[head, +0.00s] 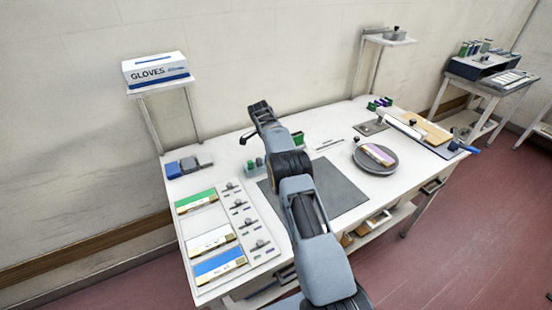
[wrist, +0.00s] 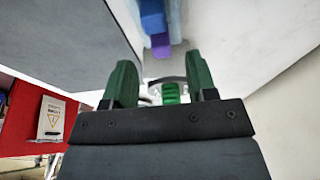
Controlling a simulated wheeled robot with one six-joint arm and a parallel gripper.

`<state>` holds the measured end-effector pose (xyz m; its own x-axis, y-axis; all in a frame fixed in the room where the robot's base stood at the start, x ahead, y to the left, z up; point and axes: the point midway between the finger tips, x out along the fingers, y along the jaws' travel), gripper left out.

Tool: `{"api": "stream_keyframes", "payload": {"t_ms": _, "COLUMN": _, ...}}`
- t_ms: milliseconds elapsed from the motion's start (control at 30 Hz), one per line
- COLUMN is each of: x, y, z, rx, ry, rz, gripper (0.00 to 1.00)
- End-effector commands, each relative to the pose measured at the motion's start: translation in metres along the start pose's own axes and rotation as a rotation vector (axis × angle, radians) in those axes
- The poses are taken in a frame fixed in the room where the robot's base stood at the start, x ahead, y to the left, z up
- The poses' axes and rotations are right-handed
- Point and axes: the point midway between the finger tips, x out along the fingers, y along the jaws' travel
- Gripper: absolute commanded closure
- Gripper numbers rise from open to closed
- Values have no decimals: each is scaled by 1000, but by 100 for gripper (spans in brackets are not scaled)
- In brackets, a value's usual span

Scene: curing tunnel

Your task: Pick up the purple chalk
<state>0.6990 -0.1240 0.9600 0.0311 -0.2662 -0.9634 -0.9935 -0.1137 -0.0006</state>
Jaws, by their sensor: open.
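My gripper (wrist: 160,68) is open, its two green fingers apart in the wrist view. A small purple piece (wrist: 160,42), perhaps the purple chalk, shows beyond the fingertips, next to a blue piece (wrist: 153,18). It lies outside the jaws; I cannot tell its full shape. A green ribbed thing (wrist: 170,92) shows between the fingers, farther back; whether it touches them is unclear. In the head view my arm covers the middle of the table, and I cannot make out the fingertips. No purple chalk can be clearly picked out there.
The white table (head: 330,120) carries a grey mat (head: 342,190), a round grey dish (head: 390,168) with a purple-and-white block (head: 379,154), and a tray of coloured blocks (head: 205,218) at left. Small green and purple pieces (head: 379,104) stand at the back. A glove box (head: 155,70) sits on a shelf.

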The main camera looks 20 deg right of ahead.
Motion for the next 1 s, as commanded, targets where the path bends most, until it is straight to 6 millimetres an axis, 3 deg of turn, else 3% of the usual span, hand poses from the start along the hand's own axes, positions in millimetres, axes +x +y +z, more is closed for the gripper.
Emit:
{"api": "stream_keyframes", "payload": {"t_ms": 300, "x": 38, "y": 0, "z": -3, "rx": 0, "ry": 0, "rz": 1, "gripper": 48}}
{"api": "stream_keyframes", "payload": {"t_ms": 633, "x": 44, "y": 0, "z": -2, "rx": 0, "ry": 0, "rz": 0, "gripper": 48}}
{"api": "stream_keyframes", "payload": {"t_ms": 1000, "x": 44, "y": 0, "z": -2, "rx": 0, "ry": 0, "rz": 0, "gripper": 82}}
